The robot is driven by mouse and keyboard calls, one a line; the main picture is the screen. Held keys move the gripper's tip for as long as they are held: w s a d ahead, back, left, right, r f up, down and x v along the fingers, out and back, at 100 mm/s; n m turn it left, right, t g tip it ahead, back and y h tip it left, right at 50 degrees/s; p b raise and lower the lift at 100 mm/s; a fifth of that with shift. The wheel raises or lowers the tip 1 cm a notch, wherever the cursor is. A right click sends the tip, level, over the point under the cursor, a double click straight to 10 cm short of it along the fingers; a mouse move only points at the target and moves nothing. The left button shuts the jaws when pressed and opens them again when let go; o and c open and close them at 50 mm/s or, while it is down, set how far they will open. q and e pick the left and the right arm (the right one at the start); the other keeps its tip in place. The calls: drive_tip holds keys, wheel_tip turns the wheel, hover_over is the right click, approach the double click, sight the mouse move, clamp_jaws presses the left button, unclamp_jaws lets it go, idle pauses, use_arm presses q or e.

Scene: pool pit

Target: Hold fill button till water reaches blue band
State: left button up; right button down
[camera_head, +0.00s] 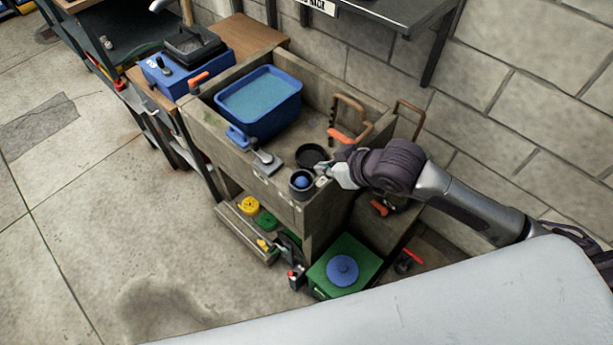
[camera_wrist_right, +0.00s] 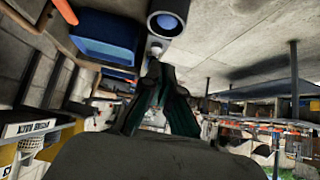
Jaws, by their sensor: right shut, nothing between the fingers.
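A blue tub (camera_head: 272,122) stands in a concrete basin (camera_head: 200,120). Teal water (camera_head: 262,93) fills it to a little below its rim; I cannot make out a separate blue band. A round blue button (camera_head: 302,182) sits in a dark round housing on the basin's front corner. It also shows in the right wrist view (camera_wrist_right: 167,22). My right gripper (camera_head: 325,180) is shut and empty, just to the right of the button housing. In the wrist view its closed tips (camera_wrist_right: 155,52) lie just short of the housing; I cannot tell if they touch. My left gripper is out of view.
A dark round dish (camera_head: 312,155) lies behind the button. A lever with a blue handle (camera_head: 237,137) is on the basin's front edge. A brown-handled tool (camera_head: 349,122) lies at the basin's right side. A green box (camera_head: 343,250) stands below. The left floor is clear.

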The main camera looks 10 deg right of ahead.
drive_tip(key=p, duration=0.1)
hover_over(299, 179)
drive_tip(key=s+d, duration=0.2)
drive_tip(key=f, duration=0.5)
drive_tip(key=shift+s+a+f, duration=0.1)
drive_tip(key=shift+a, duration=0.15)
wheel_tip(299, 179, down, 3)
drive_tip(key=shift+r, duration=0.2)
drive_tip(key=shift+f+p, duration=0.35)
drive_tip(key=shift+f, duration=0.5)
drive_tip(key=shift+f, duration=0.1)
